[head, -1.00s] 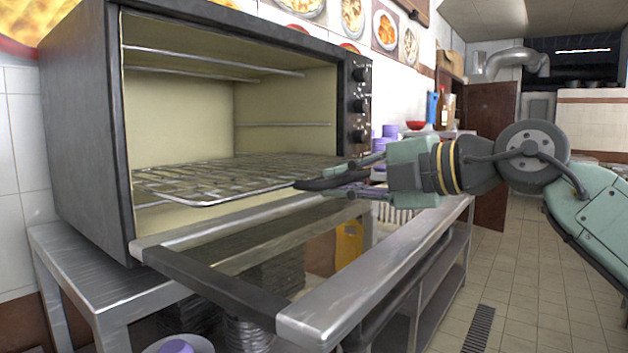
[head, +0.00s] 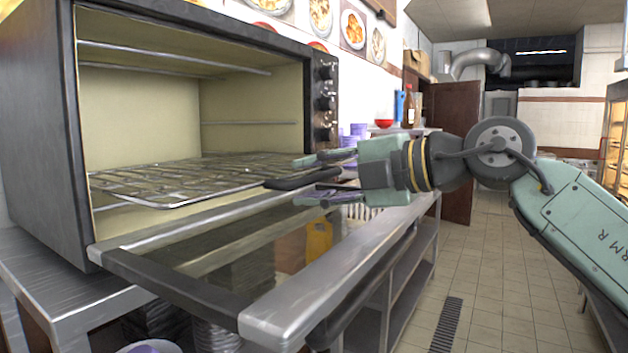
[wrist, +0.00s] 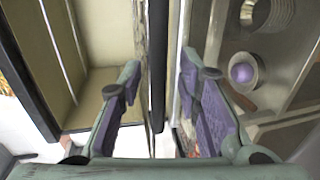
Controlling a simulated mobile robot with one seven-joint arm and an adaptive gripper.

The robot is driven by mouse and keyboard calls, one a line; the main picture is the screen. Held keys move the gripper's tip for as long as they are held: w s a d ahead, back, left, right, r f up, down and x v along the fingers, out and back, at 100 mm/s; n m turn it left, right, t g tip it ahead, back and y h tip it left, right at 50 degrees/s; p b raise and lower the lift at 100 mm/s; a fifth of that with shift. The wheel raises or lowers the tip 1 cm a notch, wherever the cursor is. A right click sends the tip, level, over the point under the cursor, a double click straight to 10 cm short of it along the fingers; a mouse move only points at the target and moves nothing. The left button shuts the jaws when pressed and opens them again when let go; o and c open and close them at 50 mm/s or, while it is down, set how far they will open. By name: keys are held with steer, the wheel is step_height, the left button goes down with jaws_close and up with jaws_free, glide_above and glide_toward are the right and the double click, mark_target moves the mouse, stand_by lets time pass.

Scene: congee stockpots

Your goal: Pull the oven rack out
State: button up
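The oven (head: 25,130) stands at the left in the head view with its door (head: 215,300) folded down flat. The wire oven rack (head: 180,180) lies inside, its front edge by the opening. A black handle-like bar (head: 285,183) shows at the rack's front right. My gripper (head: 308,178) is at this bar above the door, fingers apart, one above and one below. In the wrist view a dark bar (wrist: 158,60) runs between my spread fingers (wrist: 160,100), with gaps showing on both sides. Whether either finger touches it is not clear.
The door's metal front edge (head: 330,270) lies below my gripper. A steel shelf unit (head: 405,270) stands beyond the door. Purple cups (head: 358,132) and bottles (head: 405,106) stand behind. The tiled floor (head: 490,270) at the right is clear.

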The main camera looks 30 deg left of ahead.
steer(key=v, duration=1.1)
steer(key=shift+d, duration=0.3)
steer(key=shift+s+d+r, duration=0.1)
steer(key=shift+d, duration=0.15)
